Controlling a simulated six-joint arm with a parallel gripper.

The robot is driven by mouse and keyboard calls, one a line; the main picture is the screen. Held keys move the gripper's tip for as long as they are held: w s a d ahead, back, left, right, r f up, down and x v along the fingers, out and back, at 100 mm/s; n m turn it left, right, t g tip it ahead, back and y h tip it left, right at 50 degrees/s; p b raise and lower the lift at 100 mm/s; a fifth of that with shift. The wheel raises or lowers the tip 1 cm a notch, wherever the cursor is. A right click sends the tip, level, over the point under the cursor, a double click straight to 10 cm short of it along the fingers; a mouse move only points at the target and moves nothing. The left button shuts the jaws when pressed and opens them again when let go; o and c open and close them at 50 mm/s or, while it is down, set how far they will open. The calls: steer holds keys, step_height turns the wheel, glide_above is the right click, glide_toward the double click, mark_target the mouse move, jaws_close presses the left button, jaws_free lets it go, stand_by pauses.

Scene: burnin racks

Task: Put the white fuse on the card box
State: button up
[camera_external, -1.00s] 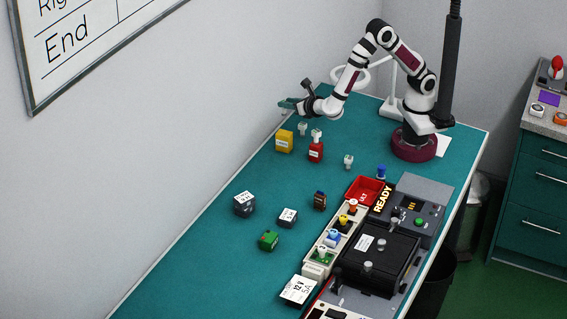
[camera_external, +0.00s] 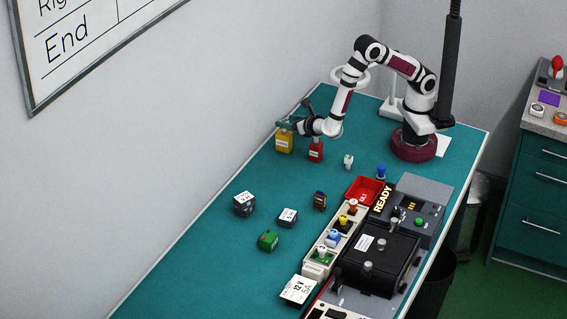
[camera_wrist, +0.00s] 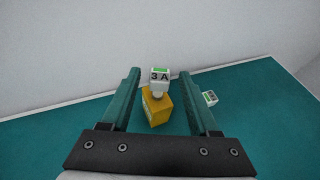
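My gripper (camera_external: 285,124) is low over the yellow box at the table's wall side. In the wrist view my gripper (camera_wrist: 162,78) is open, with one green finger on each side. A white fuse (camera_wrist: 160,77) marked "3 A", with a green band, shows between the fingers, overlapping the yellow box (camera_wrist: 157,109); I cannot tell whether they touch. A second white piece (camera_wrist: 210,97) with green lies just outside the right finger. Another white fuse (camera_external: 348,161) stands alone nearer the arm's base. I cannot tell for sure which thing is the card box.
The yellow box (camera_external: 284,143) and a red container (camera_external: 316,152) stand close to my gripper. Dark labelled blocks (camera_external: 244,204) and a green block (camera_external: 268,241) lie farther forward. A beige rack (camera_external: 318,254), red tray (camera_external: 365,191) and black unit (camera_external: 378,262) line the right side.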

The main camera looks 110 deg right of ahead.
steer(key=v, duration=1.2)
